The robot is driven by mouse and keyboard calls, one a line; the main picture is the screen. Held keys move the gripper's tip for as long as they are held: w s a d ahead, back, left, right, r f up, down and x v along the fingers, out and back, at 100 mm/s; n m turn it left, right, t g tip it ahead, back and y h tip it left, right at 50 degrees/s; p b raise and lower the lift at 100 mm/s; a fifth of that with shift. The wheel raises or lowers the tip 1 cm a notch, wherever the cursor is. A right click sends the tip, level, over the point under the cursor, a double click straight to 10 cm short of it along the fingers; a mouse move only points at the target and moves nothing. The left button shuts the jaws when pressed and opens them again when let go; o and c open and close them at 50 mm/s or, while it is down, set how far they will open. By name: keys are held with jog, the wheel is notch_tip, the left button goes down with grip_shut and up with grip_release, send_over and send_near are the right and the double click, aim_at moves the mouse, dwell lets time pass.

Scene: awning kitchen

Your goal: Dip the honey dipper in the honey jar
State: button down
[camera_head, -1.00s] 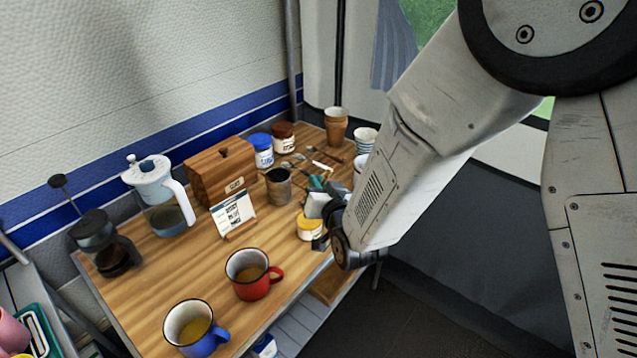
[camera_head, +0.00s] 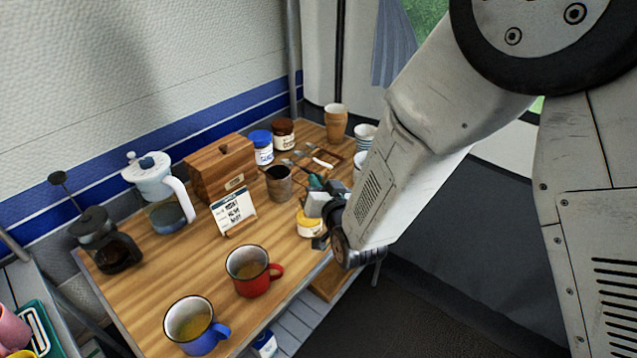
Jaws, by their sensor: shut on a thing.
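A small jar with yellow and white parts (camera_head: 309,224) stands near the right front edge of the wooden table; it may be the honey jar, but no label is readable. My gripper (camera_head: 319,203) is low over the table, just above and behind this jar in the picture, covering part of it. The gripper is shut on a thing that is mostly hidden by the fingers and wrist. A narrow teal piece (camera_head: 315,181) shows beyond the fingers; I cannot tell what it belongs to. No honey dipper can be made out clearly.
A dark cup (camera_head: 279,184) stands left of my gripper, with a sign card (camera_head: 233,212) further left. Small utensils (camera_head: 322,163), a blue-lidded jar (camera_head: 262,148) and stacked brown cups (camera_head: 335,122) are behind. Red (camera_head: 249,272) and blue (camera_head: 194,324) mugs stand in front.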

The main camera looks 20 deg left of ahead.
jog(key=shift+r, duration=0.1)
notch_tip(320, 180, up, 7)
dwell(0.7)
dwell(0.5)
